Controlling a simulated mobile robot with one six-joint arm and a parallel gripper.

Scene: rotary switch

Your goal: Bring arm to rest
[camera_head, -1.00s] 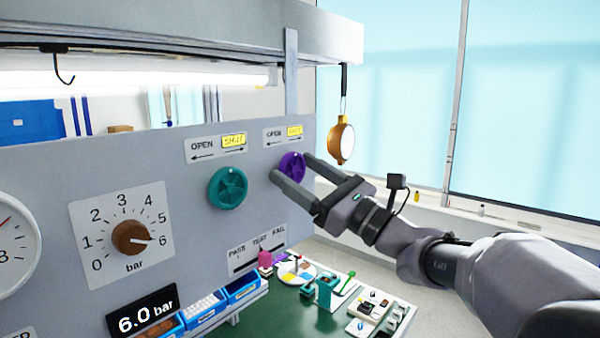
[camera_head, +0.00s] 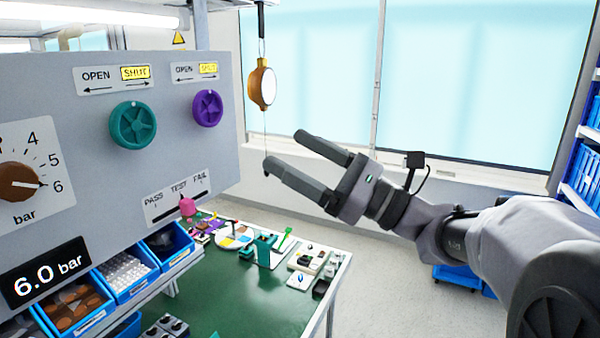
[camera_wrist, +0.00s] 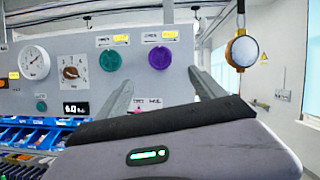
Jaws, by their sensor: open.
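My gripper (camera_head: 284,152) is open and empty in the head view, in the air to the right of the grey panel. Its fingers point left toward the panel and touch nothing. In the wrist view, the open fingers (camera_wrist: 161,87) stand apart in front of the panel. The purple knob (camera_head: 207,109) and the teal knob (camera_head: 134,125) are on the panel, each under an OPEN/SHUT label with SHUT lit yellow. Both knobs also show in the wrist view, purple (camera_wrist: 160,57) and teal (camera_wrist: 110,60). The brown rotary knob (camera_head: 18,182) points at 6, and the display (camera_head: 45,270) reads 6.0 bar.
A round orange-rimmed gauge (camera_head: 262,84) hangs just behind and above my fingers. Below is a green-topped table (camera_head: 240,300) with small parts. Blue bins (camera_head: 125,270) line the panel's foot. Shelves (camera_head: 580,165) stand at far right. Open floor lies behind the arm.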

